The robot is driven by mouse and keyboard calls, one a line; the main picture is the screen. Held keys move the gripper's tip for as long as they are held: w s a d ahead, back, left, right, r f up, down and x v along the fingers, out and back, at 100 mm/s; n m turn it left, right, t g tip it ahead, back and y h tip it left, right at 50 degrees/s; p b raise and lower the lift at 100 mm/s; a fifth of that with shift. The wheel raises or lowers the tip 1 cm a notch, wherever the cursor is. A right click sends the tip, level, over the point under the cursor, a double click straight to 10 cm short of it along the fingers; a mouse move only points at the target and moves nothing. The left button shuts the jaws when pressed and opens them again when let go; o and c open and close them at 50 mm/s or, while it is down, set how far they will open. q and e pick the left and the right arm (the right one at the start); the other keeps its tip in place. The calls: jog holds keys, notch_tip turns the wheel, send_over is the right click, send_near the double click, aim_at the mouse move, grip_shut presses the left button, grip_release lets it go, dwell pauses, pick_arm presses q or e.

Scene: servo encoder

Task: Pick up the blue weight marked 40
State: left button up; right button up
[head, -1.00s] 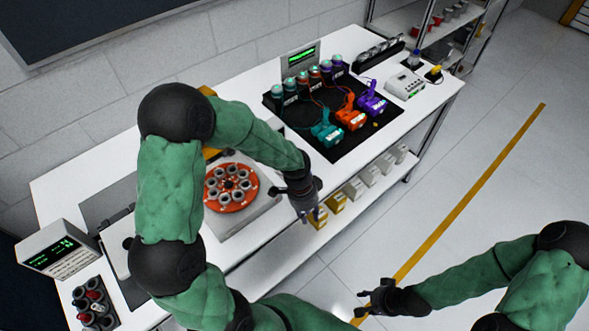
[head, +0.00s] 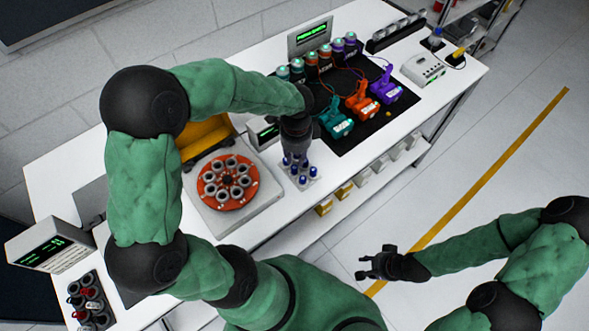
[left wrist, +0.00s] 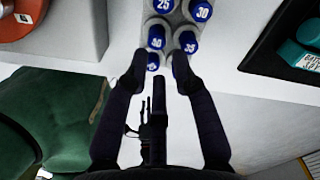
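Several blue-topped weights stand in a grey rack (left wrist: 176,22) at the top of the left wrist view. Tops read 25 (left wrist: 163,5), 30 (left wrist: 201,10) and 35 (left wrist: 188,42). Another blue weight (left wrist: 156,40) appears to read 40, but its digits are blurred. A further blue weight (left wrist: 153,62) sits nearest my left gripper (left wrist: 160,75), its number unclear, partly covered by a finger. My left gripper is open and empty; in the head view it (head: 295,160) hangs over the rack (head: 311,179), hiding part of it. My right gripper (head: 364,266) is open and empty over the floor.
An orange round carousel (head: 228,182) stands on a grey base left of the rack. A black mat (head: 345,147) with teal, orange and purple devices lies to the right. The table's front edge is close to the rack.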

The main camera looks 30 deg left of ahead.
aim_at(294, 167)
pick_arm(q)
jog(key=shift+s+a+f+b, duration=0.1)
jog(key=shift+f+b, duration=0.3)
jog(key=shift+f, duration=1)
jog(key=shift+s+a+f+b, duration=0.1)
jog(key=shift+f+b, duration=0.25)
jog(key=shift+f, duration=1)
grip_shut()
